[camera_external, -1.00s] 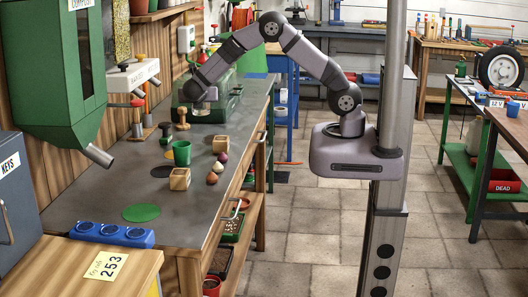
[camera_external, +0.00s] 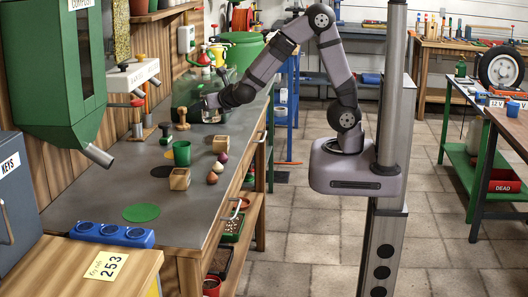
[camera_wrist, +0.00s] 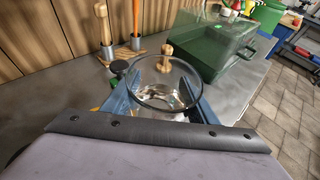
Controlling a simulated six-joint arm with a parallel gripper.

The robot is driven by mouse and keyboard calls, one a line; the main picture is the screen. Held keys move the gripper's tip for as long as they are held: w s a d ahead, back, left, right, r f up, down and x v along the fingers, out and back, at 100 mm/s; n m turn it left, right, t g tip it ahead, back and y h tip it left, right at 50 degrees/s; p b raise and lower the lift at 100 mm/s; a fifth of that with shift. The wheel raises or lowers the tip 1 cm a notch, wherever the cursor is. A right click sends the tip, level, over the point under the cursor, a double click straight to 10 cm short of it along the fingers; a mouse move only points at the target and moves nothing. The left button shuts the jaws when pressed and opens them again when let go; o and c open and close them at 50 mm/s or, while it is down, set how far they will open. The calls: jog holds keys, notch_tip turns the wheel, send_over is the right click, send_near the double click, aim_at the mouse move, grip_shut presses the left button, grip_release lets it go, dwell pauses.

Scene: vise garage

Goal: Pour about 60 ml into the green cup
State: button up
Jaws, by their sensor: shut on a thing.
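The green cup (camera_external: 182,153) stands upright on the grey workbench (camera_external: 105,190), in front of a wooden-handled tool. My gripper (camera_external: 210,112) is farther back on the bench, behind the cup and a little to its right. In the wrist view my gripper (camera_wrist: 160,112) has its blue fingers on either side of a clear glass vessel (camera_wrist: 165,92) and is shut on it. The vessel's open rim faces up toward the wrist camera. I cannot tell how much it holds, or whether its base touches the bench. I cannot make out the green cup in the wrist view.
Wooden blocks (camera_external: 180,179) and several bulbs (camera_external: 213,178) stand near the cup. A green mat (camera_external: 141,212) lies in front, beside a blue holder (camera_external: 112,234). A green box (camera_wrist: 215,48) is beyond the vessel. A dispenser (camera_external: 65,75) overhangs the bench at left.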

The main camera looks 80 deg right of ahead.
aim_at(206, 118)
jog(key=a+f+n, duration=0.1)
jog(key=f, duration=0.1)
jog(key=a+f+n+t+y, duration=0.1)
jog(key=a+f, duration=0.1)
jog(key=shift+a+f+t+y, duration=0.25)
jog(key=shift+a+t+y, duration=0.05)
jog(key=shift+r+p, duration=0.15)
jog(key=shift+p, duration=0.15)
jog(key=shift+w+a+r+n+p, duration=0.2)
jog(key=shift+a+r+n+p, duration=0.1)
jog(key=shift+p, duration=0.85)
jog(key=a+n+h+p, duration=0.1)
jog(key=p, duration=0.1)
jog(key=w+f+n+g+h+p, duration=0.1)
jog(key=n+p, duration=0.1)
jog(key=shift+w+a+f+g, duration=0.15)
jog(key=shift+a+g, duration=0.15)
jog(key=shift+a, duration=0.05)
jog(key=r+n+h+p, duration=0.1)
jog(key=p, duration=0.1)
jog(key=a+r+n+h+p, duration=0.1)
jog(key=p, duration=0.1)
jog(key=shift+w+r+n+g, duration=0.15)
jog(key=shift+w+n+g, duration=0.15)
jog(key=shift+w+n, duration=0.1)
